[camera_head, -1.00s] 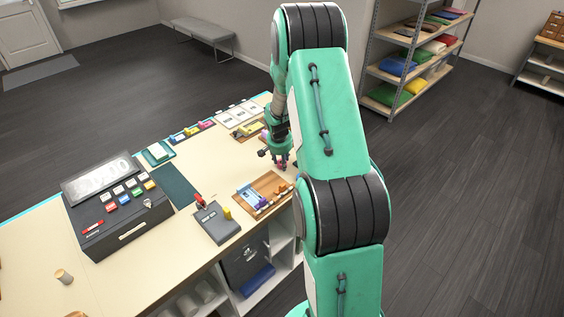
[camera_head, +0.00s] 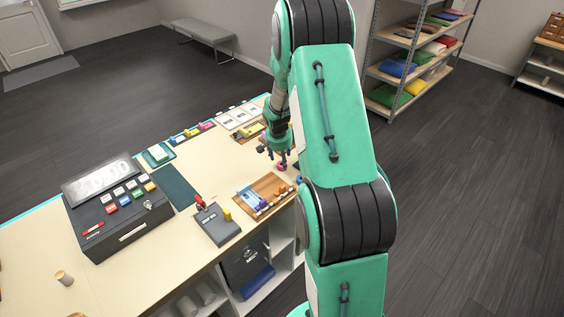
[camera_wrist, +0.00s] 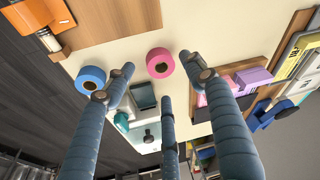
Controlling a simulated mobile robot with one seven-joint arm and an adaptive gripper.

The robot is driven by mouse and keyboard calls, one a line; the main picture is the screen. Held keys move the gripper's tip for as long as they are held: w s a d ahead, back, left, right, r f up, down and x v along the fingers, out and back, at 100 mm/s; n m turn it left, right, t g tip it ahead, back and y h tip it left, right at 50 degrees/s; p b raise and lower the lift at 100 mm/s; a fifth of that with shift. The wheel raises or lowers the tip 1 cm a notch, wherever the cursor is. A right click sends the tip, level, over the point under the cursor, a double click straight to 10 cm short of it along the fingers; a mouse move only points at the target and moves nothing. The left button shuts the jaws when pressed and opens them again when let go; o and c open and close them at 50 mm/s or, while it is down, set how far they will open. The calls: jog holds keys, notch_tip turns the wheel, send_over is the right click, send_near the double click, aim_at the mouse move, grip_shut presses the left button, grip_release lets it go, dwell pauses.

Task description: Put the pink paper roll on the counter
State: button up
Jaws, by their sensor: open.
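The pink paper roll (camera_head: 282,167) rests on the bare top of the counter (camera_head: 160,252), near its right end. In the wrist view the pink roll (camera_wrist: 160,62) shows its round end and dark core hole, with bare counter around it. My gripper (camera_head: 279,155) is just above the roll. Its fingers are spread open, and the wrist view shows the roll beyond and between the fingertips with nothing held. A blue roll (camera_wrist: 90,79) stands to the left of the pink one in the wrist view, partly behind a finger.
A wooden tray (camera_head: 259,207) with small items lies in front of the gripper. A card terminal (camera_head: 215,226) and a dark cash register (camera_head: 118,222) stand farther left. Cards and small items line the counter's far edge. The counter's left end is mostly clear.

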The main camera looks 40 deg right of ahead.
jog(key=v, duration=0.8)
jog(key=shift+r, duration=0.1)
jog(key=shift+a, duration=0.1)
dwell(0.3)
jog(key=s+a+r+n+t, duration=0.1)
jog(key=s+a+r+n, duration=0.25)
jog(key=a+r, duration=0.75)
jog(key=s+a+r+n+t, duration=0.15)
jog(key=s+a+r, duration=0.25)
jog(key=a+r, duration=0.65)
jog(key=s+a+r+n+y, duration=0.1)
jog(key=s+a+r+n, duration=0.2)
jog(key=s+a, duration=0.6)
jog(key=s+a+r+n+t+y, duration=0.1)
jog(key=s+a+r+n, duration=0.2)
jog(key=s+a, duration=0.7)
jog(key=s+r, duration=0.1)
jog(key=s, duration=0.2)
jog(key=shift+s+a+n+y, duration=0.25)
jog(key=shift+s+n+y, duration=0.05)
